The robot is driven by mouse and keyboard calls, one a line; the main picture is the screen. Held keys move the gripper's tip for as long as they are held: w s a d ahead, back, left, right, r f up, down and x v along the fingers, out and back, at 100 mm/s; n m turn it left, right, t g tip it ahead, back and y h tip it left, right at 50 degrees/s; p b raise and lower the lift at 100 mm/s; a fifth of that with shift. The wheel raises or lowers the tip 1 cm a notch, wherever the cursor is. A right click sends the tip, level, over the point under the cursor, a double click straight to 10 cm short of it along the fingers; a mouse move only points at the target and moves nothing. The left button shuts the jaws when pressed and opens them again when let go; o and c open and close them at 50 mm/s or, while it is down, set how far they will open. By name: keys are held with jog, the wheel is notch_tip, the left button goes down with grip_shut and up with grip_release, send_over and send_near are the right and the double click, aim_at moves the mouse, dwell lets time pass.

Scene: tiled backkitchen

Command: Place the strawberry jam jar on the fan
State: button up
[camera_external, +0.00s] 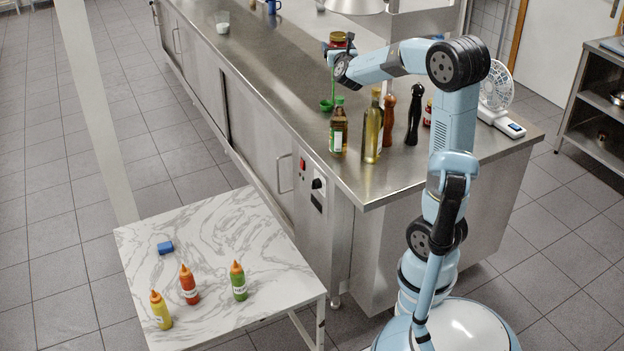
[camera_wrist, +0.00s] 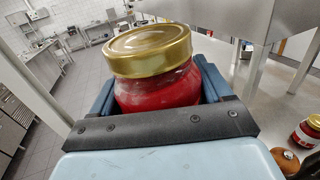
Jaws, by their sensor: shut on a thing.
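My gripper (camera_external: 338,50) is shut on a jar with a gold lid and red contents (camera_wrist: 158,85), held upright above the steel counter. The held jar also shows small at my gripper in the external view (camera_external: 338,38); its label cannot be read. A white fan (camera_external: 496,88) stands at the right end of the counter, partly behind my arm, well to the right of my gripper. A second red jar (camera_wrist: 308,130) stands on the counter at the right edge of the wrist view; it also shows in the external view (camera_external: 428,114), partly hidden.
Oil bottles (camera_external: 373,128) (camera_external: 338,128), a brown mill (camera_external: 388,118) and a black mill (camera_external: 414,115) stand between my gripper and the counter's near end. A white device with a blue display (camera_external: 510,125) sits by the fan. The counter's left stretch is mostly clear.

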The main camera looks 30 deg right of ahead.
jog(key=s+d+m+g+h, duration=0.2)
jog(key=s+d+h, duration=0.15)
jog(key=d, duration=1.05)
jog(key=s+d+m+g+h, duration=0.2)
jog(key=s+d, duration=0.3)
jog(key=d, duration=0.9)
jog(key=s+d+m+g+h, duration=0.25)
jog(key=s+d, duration=0.25)
jog(key=d, duration=0.9)
jog(key=shift+w+a+f, duration=0.1)
jog(key=shift+f, duration=5.1)
jog(key=shift+w+a+f, duration=0.1)
jog(key=shift+w+f, duration=0.05)
jog(key=shift+f, duration=5)
jog(key=shift+w+a+f, duration=0.1)
jog(key=shift+f, duration=5.1)
jog(key=shift+f, duration=0.45)
jog(key=shift+f, duration=1.45)
jog(key=shift+r, duration=0.1)
